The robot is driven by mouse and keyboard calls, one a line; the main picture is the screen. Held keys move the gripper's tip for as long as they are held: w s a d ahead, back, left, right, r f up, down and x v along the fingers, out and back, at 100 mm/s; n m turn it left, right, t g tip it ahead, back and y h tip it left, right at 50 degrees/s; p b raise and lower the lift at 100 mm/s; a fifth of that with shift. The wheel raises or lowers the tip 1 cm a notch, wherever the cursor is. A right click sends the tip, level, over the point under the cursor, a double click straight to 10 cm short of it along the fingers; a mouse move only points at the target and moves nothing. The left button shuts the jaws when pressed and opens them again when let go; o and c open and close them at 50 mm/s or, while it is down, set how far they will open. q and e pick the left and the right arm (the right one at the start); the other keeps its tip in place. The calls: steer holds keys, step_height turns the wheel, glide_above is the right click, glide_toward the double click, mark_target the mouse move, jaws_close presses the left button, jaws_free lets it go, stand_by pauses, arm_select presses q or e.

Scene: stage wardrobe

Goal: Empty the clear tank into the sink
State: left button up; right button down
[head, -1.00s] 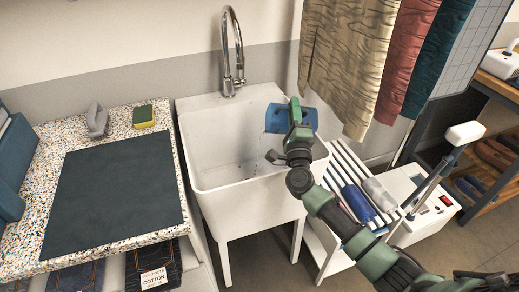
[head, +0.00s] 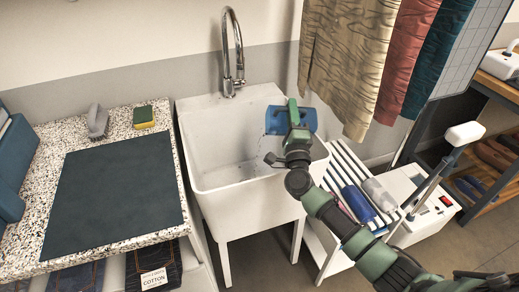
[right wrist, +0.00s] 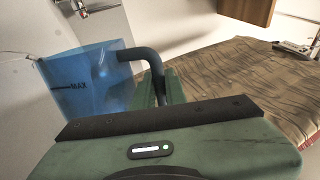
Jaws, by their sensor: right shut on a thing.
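My right gripper (head: 297,137) is shut on the dark handle (right wrist: 150,62) of a see-through blue tank (head: 272,121). The tank is over the back right of the white sink (head: 204,179) and tilted to the left. A thin stream of water seems to fall from its left lip into the basin. In the right wrist view the blue tank (right wrist: 88,85) carries a "MAX" mark, and its tint is blue rather than colourless. How much water is inside cannot be told. My left gripper is not in view.
A chrome faucet (head: 231,70) rises behind the sink. Left is a speckled counter (head: 160,116) with a dark mat, sponge and grey brush. Right are a slatted rack (head: 345,165) holding a blue and a greyish clear cylinder, a white appliance (head: 425,222) and hanging fabrics (head: 352,60).

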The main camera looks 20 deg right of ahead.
mark_target(281, 111)
steer(key=shift+w+a+f+n+t+y+p, duration=0.1)
steer(key=shift+a+f+n+y+p, duration=0.2)
steer(key=shift+a+n, duration=0.35)
steer(key=shift+w+a+f+n+t+y+p, duration=0.1)
steer(key=shift+w+a+n+y+p, duration=0.25)
steer(key=shift+n, duration=0.55)
steer(key=shift+s+a+f+n+t+y+p, duration=0.15)
steer(key=shift+a+n+y, duration=0.3)
steer(key=shift+n, duration=0.3)
stand_by(0.6)
